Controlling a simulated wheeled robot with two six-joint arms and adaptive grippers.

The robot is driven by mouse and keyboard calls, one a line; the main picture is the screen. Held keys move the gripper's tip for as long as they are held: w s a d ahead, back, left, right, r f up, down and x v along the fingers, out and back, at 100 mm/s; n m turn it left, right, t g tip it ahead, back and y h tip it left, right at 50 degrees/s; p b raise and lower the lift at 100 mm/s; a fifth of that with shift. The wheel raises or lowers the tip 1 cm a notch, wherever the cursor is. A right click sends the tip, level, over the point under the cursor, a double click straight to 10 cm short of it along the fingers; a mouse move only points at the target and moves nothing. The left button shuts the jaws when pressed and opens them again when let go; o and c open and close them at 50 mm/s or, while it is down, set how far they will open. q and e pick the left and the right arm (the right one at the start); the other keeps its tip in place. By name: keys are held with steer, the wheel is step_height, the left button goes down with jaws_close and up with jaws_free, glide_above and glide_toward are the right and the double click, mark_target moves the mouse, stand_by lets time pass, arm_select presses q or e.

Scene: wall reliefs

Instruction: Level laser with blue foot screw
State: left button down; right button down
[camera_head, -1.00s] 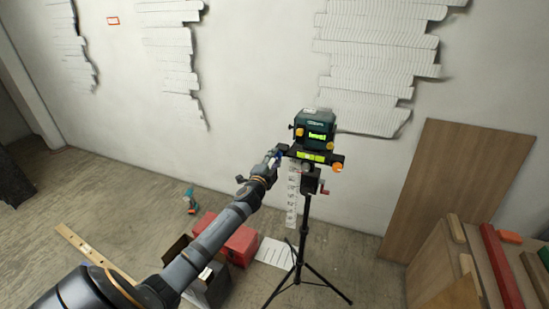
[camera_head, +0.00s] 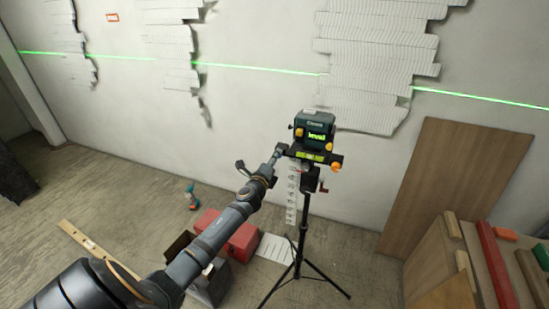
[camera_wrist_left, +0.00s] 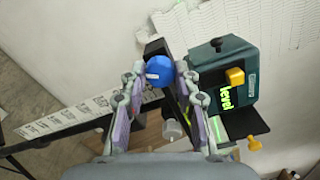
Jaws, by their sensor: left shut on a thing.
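The laser (camera_head: 314,129) is a dark green box on a black tripod (camera_head: 302,240), with orange knobs and a lit display reading "level". It also shows in the left wrist view (camera_wrist_left: 226,72), where its display reads "level" too. A green bubble strip (camera_head: 310,155) glows on the plate below it. My left gripper (camera_head: 279,151) reaches the left end of that plate. In the left wrist view its fingers (camera_wrist_left: 159,76) are shut on the blue foot screw (camera_wrist_left: 159,70). The screw is hidden in the head view. My right gripper is not in view.
Wooden boards (camera_head: 445,190) lean at the right.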

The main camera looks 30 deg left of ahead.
arm_select(q)
steer(key=shift+f+m, duration=0.15)
steer(key=shift+m, duration=0.15)
steer(key=c, duration=1)
jaws_free()
steer(key=v, duration=1.2)
steer(key=shift+s, duration=0.1)
